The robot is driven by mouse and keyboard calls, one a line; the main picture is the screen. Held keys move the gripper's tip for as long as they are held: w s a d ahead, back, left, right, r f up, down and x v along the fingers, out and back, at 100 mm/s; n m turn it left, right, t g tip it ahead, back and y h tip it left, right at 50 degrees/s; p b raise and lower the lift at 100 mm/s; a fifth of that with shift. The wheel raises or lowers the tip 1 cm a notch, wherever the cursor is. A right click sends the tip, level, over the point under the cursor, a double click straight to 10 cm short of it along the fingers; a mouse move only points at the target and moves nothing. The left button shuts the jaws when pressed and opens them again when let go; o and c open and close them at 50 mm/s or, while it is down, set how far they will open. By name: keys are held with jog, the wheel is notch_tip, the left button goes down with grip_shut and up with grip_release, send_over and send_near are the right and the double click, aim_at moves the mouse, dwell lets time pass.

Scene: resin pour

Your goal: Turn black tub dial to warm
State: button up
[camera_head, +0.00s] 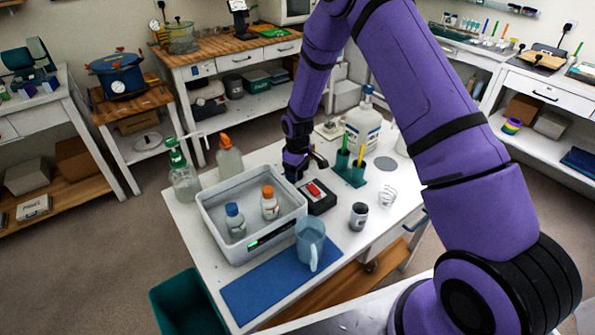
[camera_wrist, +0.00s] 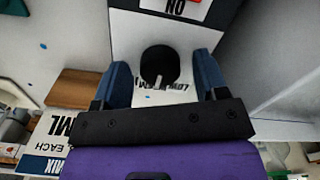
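The black dial (camera_wrist: 158,65) shows in the wrist view as a round knob on a pale panel, with part of a LOW / WARM label (camera_wrist: 178,88) below it in the picture, upside down. My gripper (camera_wrist: 161,72) is open, with one blue finger on each side of the dial and a small gap at each side. I cannot tell how far the fingers reach along the knob or where it points. In the head view my gripper (camera_head: 303,167) is low behind the grey-white tub's (camera_head: 210,213) right end; the dial is hidden there.
In the tub stand a blue-capped bottle (camera_head: 235,221) and an orange-capped bottle (camera_head: 269,203). A black box with a red switch (camera_head: 314,190) is close to my gripper. A green holder (camera_head: 350,172), a grey cup (camera_head: 359,216) and a clear pitcher (camera_head: 310,241) stand to the right and front.

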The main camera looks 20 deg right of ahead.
notch_tip(320, 180, up, 11)
dwell(0.8)
jog(key=s+d+r+m+t, duration=0.1)
jog(key=s+d+r+m, duration=0.1)
jog(key=s+r, duration=0.8)
jog(key=s+d+r+m+t, duration=0.25)
jog(key=s+r, duration=0.25)
jog(key=r, duration=1.1)
jog(key=s+d+r+m+t, duration=0.1)
jog(key=s+r, duration=0.3)
jog(key=s, duration=0.7)
jog(key=s+d+r+m, duration=0.1)
jog(key=s+r+m, duration=0.1)
jog(key=s, duration=0.9)
jog(key=shift+s+d+r+t, duration=0.2)
jog(key=shift+s+r+t, duration=0.15)
jog(key=shift+r, duration=0.5)
jog(key=shift+w+m, duration=0.1)
jog(key=shift+m, duration=0.15)
